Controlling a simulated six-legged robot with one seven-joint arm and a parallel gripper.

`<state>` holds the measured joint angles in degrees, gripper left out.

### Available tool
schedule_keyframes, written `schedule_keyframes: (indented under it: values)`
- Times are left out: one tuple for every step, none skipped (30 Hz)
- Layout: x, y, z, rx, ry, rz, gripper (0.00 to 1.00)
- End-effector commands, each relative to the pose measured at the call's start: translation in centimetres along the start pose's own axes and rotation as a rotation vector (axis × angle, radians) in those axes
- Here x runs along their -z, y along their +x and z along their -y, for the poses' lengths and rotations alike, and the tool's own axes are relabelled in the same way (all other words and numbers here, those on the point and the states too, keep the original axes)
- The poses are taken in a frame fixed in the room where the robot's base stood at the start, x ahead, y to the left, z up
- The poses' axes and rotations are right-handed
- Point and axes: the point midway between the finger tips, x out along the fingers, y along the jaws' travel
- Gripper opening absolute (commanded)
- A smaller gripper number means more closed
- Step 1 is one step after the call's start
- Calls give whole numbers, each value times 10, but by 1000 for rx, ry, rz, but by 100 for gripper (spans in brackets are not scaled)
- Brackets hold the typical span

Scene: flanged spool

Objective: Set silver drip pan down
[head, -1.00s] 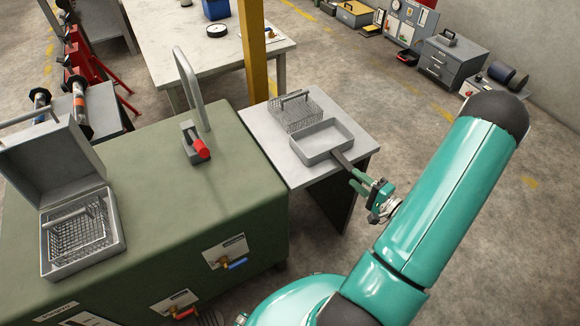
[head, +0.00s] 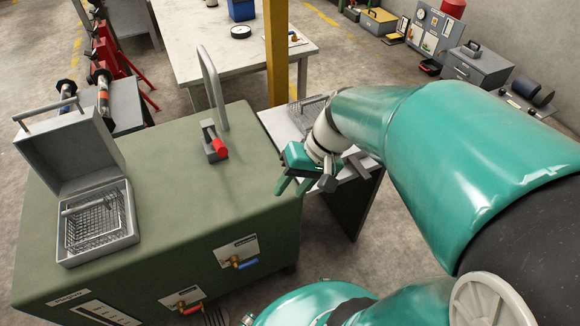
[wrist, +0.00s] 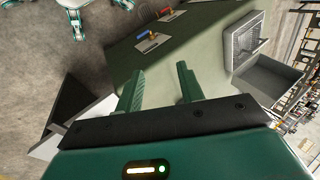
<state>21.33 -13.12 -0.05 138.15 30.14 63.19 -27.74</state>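The silver drip pan is mostly hidden behind my arm in the head view. A dark grey bar at the side table's right edge looks like the pan's handle (head: 367,164). The side table (head: 281,124) shows only in part around the arm. My gripper (head: 294,187) is left of that handle, near the right side of the green cabinet, with its fingers apart. In the wrist view my gripper (wrist: 160,74) is open, with nothing between its fingers. The pan cannot be made out in the wrist view.
The green cabinet (head: 170,195) carries an open grey box with a wire basket (head: 95,226), a red-handled part (head: 215,142) and a curved pipe (head: 214,85). Another mesh basket (head: 304,107) sits on the side table. A yellow post (head: 278,55) stands behind.

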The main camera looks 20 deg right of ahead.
Motion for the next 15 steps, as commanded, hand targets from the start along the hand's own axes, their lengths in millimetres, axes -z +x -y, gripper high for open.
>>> schedule_keyframes:
  values:
    - [-6,-8,10,-65,-46,-29,38]
    - [-9,-12,14,-102,-65,-46,38]
    - [-13,-18,18,-150,-90,-73,38]
    - [-16,-22,22,-184,-108,-95,38]
    - [-18,-27,25,-216,-127,-121,38]
    - [-21,-34,30,-256,-153,-158,38]
    - [-23,-39,33,-284,-171,-189,38]
    - [-25,-44,36,-309,-188,-218,38]
    - [-28,-51,40,-337,-208,-260,38]
    - [-29,-56,43,-355,-222,-288,38]
    - [-30,-60,46,-370,-235,-316,38]
    - [-32,-66,49,-386,-248,-348,38]
    - [-33,-69,50,-396,-256,-368,38]
    - [-34,-72,52,-403,-263,-386,38]
    - [-34,-74,53,-410,-269,-404,38]
